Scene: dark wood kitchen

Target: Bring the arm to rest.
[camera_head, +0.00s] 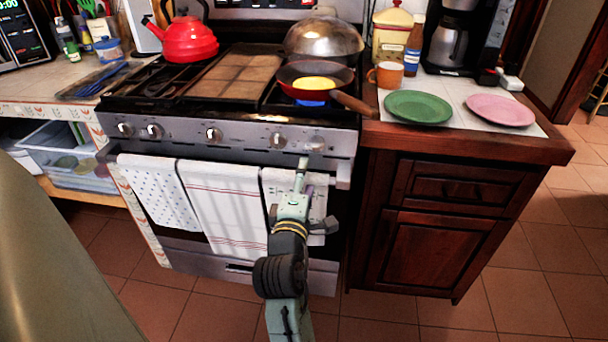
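My gripper (303,172) is at the end of my arm, which reaches up from the bottom middle of the head view. It is in front of the stove (220,150), by the oven handle and the right-hand towel (270,188). The view does not show whether the fingers are open or shut, or whether they touch the handle or towel. I see nothing clearly held.
A pan (307,77) with something yellow in it sits on a lit burner, its handle pointing right. A red kettle (185,40) stands on the stove. Green (418,107) and pink (500,110) plates lie on the right counter. The tiled floor at right is clear.

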